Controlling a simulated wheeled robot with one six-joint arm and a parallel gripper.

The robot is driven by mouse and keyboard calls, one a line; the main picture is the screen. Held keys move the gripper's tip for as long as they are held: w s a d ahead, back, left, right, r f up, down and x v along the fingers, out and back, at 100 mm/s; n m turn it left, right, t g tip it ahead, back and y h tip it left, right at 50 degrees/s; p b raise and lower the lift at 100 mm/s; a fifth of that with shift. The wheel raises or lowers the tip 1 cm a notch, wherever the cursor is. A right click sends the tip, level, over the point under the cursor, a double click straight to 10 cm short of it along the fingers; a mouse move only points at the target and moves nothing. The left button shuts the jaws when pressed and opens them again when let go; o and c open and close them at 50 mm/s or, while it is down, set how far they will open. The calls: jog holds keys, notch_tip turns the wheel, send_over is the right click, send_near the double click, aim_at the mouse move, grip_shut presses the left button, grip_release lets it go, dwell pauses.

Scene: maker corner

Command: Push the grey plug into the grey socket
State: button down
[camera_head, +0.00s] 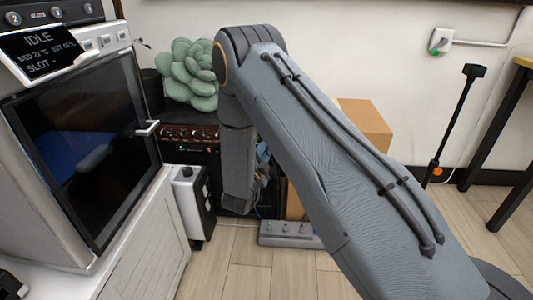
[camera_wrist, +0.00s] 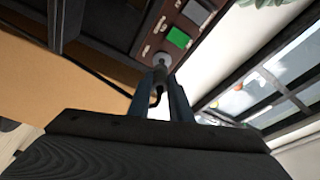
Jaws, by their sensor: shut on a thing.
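In the wrist view the two fingers of my gripper (camera_wrist: 165,100) are shut on a small grey plug (camera_wrist: 159,76), with a dark cable running off to the upper left. Just beyond the plug's tip is a round light-grey fitting (camera_wrist: 171,58), which looks like the grey socket, on a reddish-brown panel (camera_wrist: 196,13). The plug's tip lines up closely with it, but I cannot tell whether they touch or how deep the plug sits. In the head view my arm hides the plug and socket.
The head view shows a dark-fronted machine (camera_head: 85,140) at left, a white-and-black box (camera_head: 190,205), a green plant (camera_head: 190,75) on a dark unit (camera_head: 190,142), a cardboard box (camera_head: 366,125) and a grey power strip (camera_head: 285,229). Floor at the front is clear.

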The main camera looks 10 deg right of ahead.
jog(key=shift+w+d+b, duration=0.3)
jog(key=shift+w+b, duration=0.05)
jog(key=shift+w, duration=0.6)
jog(key=shift+w+d, duration=0.2)
jog(key=shift+w, duration=0.3)
dwell(2.3)
jog(key=c, duration=1.5)
grip_release()
jog(key=shift+c, duration=0.2)
jog(key=p+v, duration=0.2)
jog(key=v, duration=0.5)
jog(key=shift+s+a, duration=0.2)
jog(key=shift+s, duration=0.15)
